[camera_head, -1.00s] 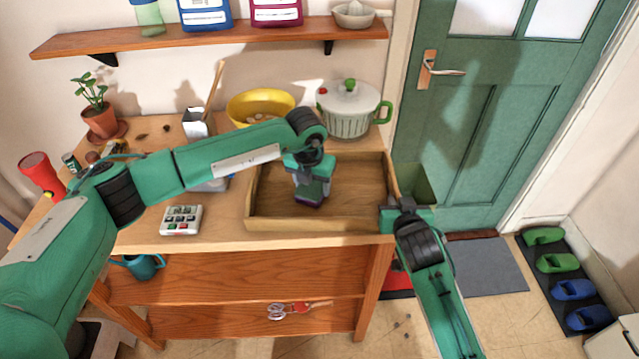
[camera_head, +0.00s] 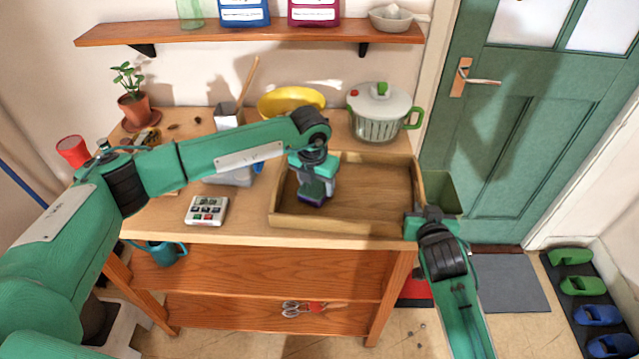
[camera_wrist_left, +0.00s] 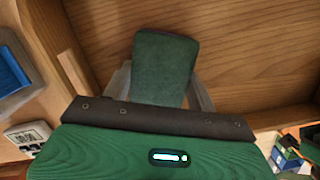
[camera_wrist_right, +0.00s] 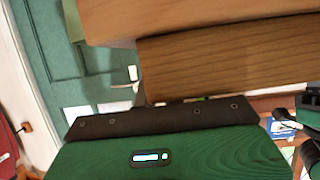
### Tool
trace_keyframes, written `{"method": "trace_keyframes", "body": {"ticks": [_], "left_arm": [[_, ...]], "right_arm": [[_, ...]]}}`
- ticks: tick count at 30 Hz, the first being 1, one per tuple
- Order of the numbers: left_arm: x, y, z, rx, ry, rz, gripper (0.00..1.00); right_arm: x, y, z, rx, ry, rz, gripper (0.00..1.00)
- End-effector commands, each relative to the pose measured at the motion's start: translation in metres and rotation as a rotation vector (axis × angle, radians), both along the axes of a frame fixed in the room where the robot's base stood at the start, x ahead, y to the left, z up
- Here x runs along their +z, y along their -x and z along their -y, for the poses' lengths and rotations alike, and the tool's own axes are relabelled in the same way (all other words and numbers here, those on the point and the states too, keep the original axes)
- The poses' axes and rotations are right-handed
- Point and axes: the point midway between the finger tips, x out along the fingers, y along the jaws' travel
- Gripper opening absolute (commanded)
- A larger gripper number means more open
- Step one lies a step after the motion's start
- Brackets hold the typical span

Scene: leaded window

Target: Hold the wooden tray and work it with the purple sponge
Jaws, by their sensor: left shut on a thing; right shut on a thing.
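The wooden tray (camera_head: 375,192) lies on the bench top, with its floor and low walls visible. My left gripper (camera_head: 316,172) points down into the tray's left part and is shut on the purple sponge (camera_head: 312,198). The sponge has a green upper face in the left wrist view (camera_wrist_left: 163,68) and shows a purple lower edge. It is low at the tray floor; contact is hard to make out. My right gripper (camera_head: 422,213) is shut on the tray's right wall near the front corner. The wall also fills the right wrist view (camera_wrist_right: 220,62).
A green bin (camera_head: 440,190) is beyond the bench's right end. A shelf (camera_head: 250,32) hangs above.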

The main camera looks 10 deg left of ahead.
Motion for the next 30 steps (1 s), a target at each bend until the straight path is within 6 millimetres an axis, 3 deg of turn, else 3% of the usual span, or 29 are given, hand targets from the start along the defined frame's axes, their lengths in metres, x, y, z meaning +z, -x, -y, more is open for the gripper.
{"method": "trace_keyframes", "body": {"ticks": [10, 17, 30], "left_arm": [[0.002, -0.002, 0.030, -0.005, 0.004, 0.001, 0.40], [0.002, -0.003, 0.038, -0.004, 0.004, 0.002, 0.40], [0.000, -0.006, 0.071, -0.005, 0.004, 0.003, 0.40]], "right_arm": [[0.001, 0.000, 0.000, 0.001, 0.000, 0.002, 0.00], [0.001, 0.000, -0.001, 0.001, -0.001, 0.002, 0.00], [0.000, 0.000, -0.001, 0.002, -0.001, 0.001, 0.00]]}}
